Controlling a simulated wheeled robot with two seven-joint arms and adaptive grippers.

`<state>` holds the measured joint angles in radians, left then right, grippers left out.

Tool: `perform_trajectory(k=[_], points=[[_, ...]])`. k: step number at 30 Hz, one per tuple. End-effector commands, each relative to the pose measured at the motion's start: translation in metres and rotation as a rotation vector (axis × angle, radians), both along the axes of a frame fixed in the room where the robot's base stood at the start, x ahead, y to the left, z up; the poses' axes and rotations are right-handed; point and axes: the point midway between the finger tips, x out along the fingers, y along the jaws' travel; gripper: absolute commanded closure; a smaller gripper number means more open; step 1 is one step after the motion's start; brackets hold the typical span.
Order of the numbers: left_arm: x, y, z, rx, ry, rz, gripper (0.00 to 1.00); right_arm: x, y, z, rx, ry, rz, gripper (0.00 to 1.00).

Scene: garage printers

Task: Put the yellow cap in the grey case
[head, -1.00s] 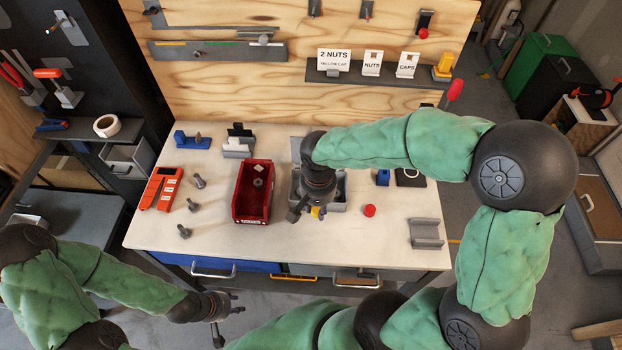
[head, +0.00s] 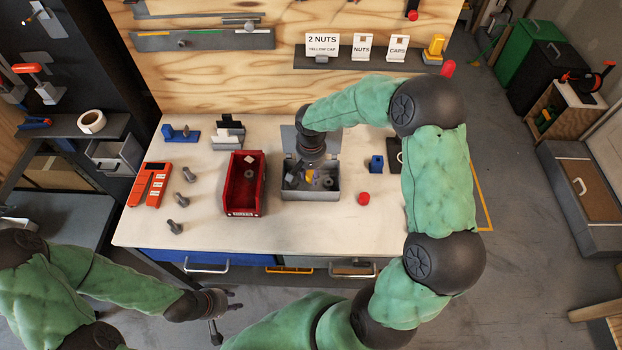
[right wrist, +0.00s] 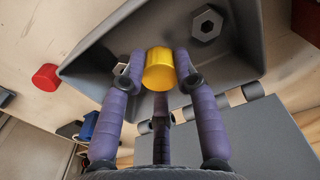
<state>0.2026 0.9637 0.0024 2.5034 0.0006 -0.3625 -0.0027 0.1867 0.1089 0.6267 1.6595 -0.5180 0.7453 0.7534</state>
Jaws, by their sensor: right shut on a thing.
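The grey case (head: 309,195) stands on the workbench with its lid open toward the back. My right gripper (head: 311,176) points down into the case's opening. It is shut on the yellow cap (right wrist: 160,71), which is between the fingertips in the right wrist view. The cap also shows in the head view (head: 309,177), within the case walls. Whether it touches the case floor I cannot tell. A nut (right wrist: 207,24) lies in the case beside the cap. My left gripper (head: 234,300) is open and empty, low in front of the bench.
A red bin (head: 243,210) with a nut in it stands left of the case. My right arm covers the bench's right end.

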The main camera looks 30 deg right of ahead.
Motion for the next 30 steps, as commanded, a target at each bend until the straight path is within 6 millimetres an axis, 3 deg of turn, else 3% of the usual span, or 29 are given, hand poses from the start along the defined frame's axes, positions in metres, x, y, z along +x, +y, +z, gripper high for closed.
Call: perform_trajectory(k=[7, 19, 20, 21, 30], points=[[0.0, 0.0, -0.008, 0.0, 0.0, 0.0, 0.65, 0.002, -0.001, -0.033, 0.0, 0.002, 0.001, 1.0], [0.0, 0.0, -0.011, 0.0, 0.0, 0.0, 0.65, 0.002, -0.001, -0.038, 0.0, 0.001, 0.0, 1.0], [0.0, 0.0, -0.011, 0.0, 0.0, 0.0, 0.65, 0.002, -0.001, -0.037, 0.0, 0.001, 0.0, 0.64], [0.0, 0.0, -0.01, 0.0, 0.0, 0.0, 0.65, 0.002, -0.001, -0.037, 0.0, 0.001, 0.0, 0.59], [0.0, 0.0, -0.01, 0.0, 0.0, 0.0, 0.65, 0.002, -0.001, -0.036, 0.0, 0.001, 0.0, 0.59]])
